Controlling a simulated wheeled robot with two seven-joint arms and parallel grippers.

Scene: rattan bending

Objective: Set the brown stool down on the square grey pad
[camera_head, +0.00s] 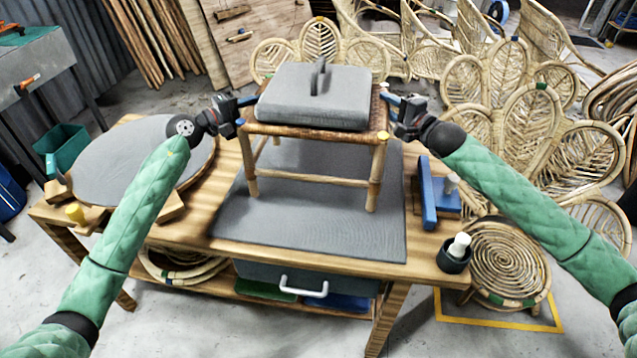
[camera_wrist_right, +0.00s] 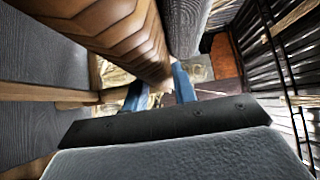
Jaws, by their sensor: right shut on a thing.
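The brown stool (camera_head: 262,129) has a woven seat and light wooden legs, and it is upright over the square grey pad (camera_head: 300,225) on the table. Whether its feet touch the pad is hard to tell. A thick grey block with a handle (camera_head: 312,95) lies on its seat. My right gripper (camera_head: 388,101) is shut on the stool's right edge; in the right wrist view its blue fingers (camera_wrist_right: 160,90) are at the brown woven seat edge (camera_wrist_right: 120,35). My left gripper (camera_head: 241,112) is at the seat's left edge, its jaw gap hidden.
A round grey disc (camera_head: 140,160) lies on the table's left. A blue bracket (camera_head: 430,195) and a dark cup with a white top (camera_head: 456,252) are on the right. Rattan chairs (camera_head: 525,120) crowd behind. A round rattan stool (camera_head: 505,262) stands on the floor at right.

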